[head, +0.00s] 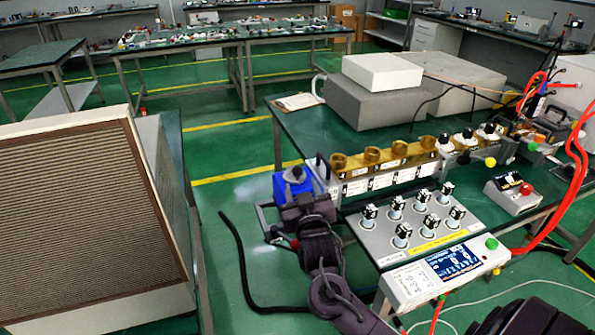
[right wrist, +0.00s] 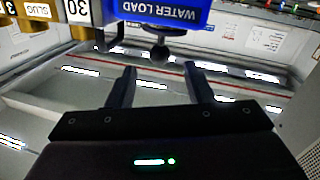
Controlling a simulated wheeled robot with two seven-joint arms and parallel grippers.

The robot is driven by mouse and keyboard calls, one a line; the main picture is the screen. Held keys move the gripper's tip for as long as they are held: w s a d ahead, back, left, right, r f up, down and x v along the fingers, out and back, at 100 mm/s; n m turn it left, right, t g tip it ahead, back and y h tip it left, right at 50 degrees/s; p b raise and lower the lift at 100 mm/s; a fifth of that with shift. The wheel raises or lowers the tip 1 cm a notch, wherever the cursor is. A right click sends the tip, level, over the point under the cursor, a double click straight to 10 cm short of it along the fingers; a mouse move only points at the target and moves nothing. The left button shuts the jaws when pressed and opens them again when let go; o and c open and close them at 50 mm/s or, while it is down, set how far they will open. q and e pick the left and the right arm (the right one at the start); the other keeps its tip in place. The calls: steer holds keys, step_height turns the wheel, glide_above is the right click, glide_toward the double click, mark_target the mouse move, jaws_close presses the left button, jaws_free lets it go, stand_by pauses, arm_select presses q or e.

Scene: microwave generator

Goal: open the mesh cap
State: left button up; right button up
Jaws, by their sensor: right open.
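I cannot pick out a mesh cap for certain in either view. A blue block (head: 290,184) with a grey knob on top stands at the left end of the brass waveguide (head: 385,155). In the right wrist view the blue block (right wrist: 165,12) is labelled WATER LOAD, and a dark round knob (right wrist: 160,52) is near it. My right gripper (head: 300,203) is at the blue block, partly overlapping it in the head view. In the wrist view its two fingers (right wrist: 160,88) are apart with nothing between them. My left gripper is not in view.
A grey panel with several black-and-white knobs (head: 397,229) and a control box with a screen (head: 450,263) sit in front of the waveguide. Red cables (head: 572,165) hang at right. A large louvred box (head: 80,215) stands at left.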

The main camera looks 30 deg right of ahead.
mark_target(298, 175)
steer(key=x, duration=0.7)
steer(key=shift+w+d+p, duration=0.1)
steer(key=shift+w+p, duration=0.1)
steer(key=shift+p, duration=0.15)
jaws_close()
